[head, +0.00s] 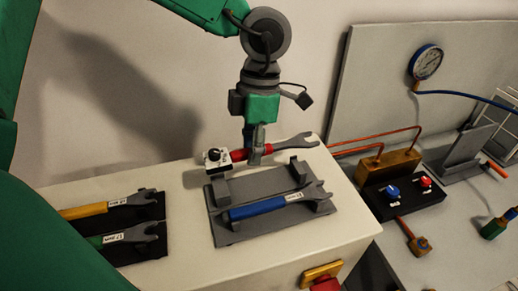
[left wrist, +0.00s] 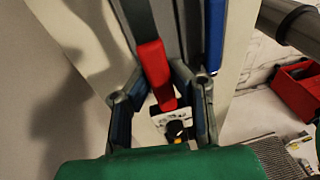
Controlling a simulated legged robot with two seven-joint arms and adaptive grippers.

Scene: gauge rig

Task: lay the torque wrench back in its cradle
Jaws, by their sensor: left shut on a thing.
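The torque wrench (head: 238,155) has a red handle, a grey open jaw at its right end and a white block with a black knob at its left. My left gripper (head: 257,150) points down and is shut on the red handle, which also shows between its fingers in the left wrist view (left wrist: 155,70). The wrench looks roughly level, at the far side of the grey cradle (head: 262,183); its exact height is hard to tell. The cradle's far pair of supports looks empty. A blue-handled wrench (head: 258,208) lies across the near supports. My right gripper is not in view.
Yellow-handled (head: 85,210) and green-handled (head: 105,240) wrenches lie on dark holders at left. Right of the cradle stand a brass block (head: 388,166) with copper pipes, a black box with blue and red knobs (head: 400,196), and a panel with a gauge (head: 425,62).

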